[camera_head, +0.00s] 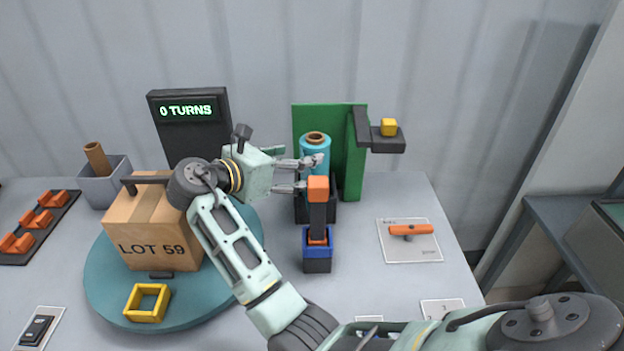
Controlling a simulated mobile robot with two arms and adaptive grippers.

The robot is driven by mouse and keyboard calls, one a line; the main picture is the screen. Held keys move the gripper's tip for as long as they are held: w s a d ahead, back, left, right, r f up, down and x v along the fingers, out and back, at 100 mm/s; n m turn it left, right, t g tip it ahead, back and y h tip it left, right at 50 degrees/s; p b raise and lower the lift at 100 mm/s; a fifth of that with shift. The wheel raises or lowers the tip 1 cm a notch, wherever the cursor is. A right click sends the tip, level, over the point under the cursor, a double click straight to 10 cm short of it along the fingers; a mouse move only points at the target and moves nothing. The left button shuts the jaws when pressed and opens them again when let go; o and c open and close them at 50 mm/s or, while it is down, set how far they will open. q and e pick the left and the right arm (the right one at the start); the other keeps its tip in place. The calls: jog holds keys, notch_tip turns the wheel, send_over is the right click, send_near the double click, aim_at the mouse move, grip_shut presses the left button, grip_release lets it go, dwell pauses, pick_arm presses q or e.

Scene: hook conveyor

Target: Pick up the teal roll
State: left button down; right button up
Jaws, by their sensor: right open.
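The teal roll (317,148) stands upright with a brown core showing at its top, in a dark holder (322,212) in front of a green panel (355,178). My right gripper (308,174) reaches in from the left side of the roll with its fingers pointing right. The fingers are open, and the upper finger overlaps the front of the roll in the picture. I cannot tell whether they touch it. The lower part of the roll is hidden by the fingers and an orange-topped dark post. My left gripper does not show.
An orange-topped post (318,190) in a blue-rimmed block (317,259) stands just in front. A box marked LOT 59 (150,235) and a yellow frame (147,303) sit on a teal turntable (105,290). A dark bracket with a yellow cube (389,127) juts out at right.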

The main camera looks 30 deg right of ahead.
aim_at(315, 168)
jog(key=shift+w+f+b, duration=0.2)
jog(key=shift+f+b, duration=0.05)
jog(key=shift+f, duration=0.35)
jog(key=shift+w+f+b, duration=0.15)
jog(key=shift+f+b, duration=0.05)
jog(key=shift+f, duration=0.35)
jog(key=p+x, duration=0.1)
jog(key=x, duration=0.7)
jog(key=shift+a, duration=0.25)
jog(key=c, duration=1.9)
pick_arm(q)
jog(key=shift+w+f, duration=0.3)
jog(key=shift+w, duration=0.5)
pick_arm(e)
jog(key=shift+o, duration=0.2)
jog(key=shift+d+r, duration=0.1)
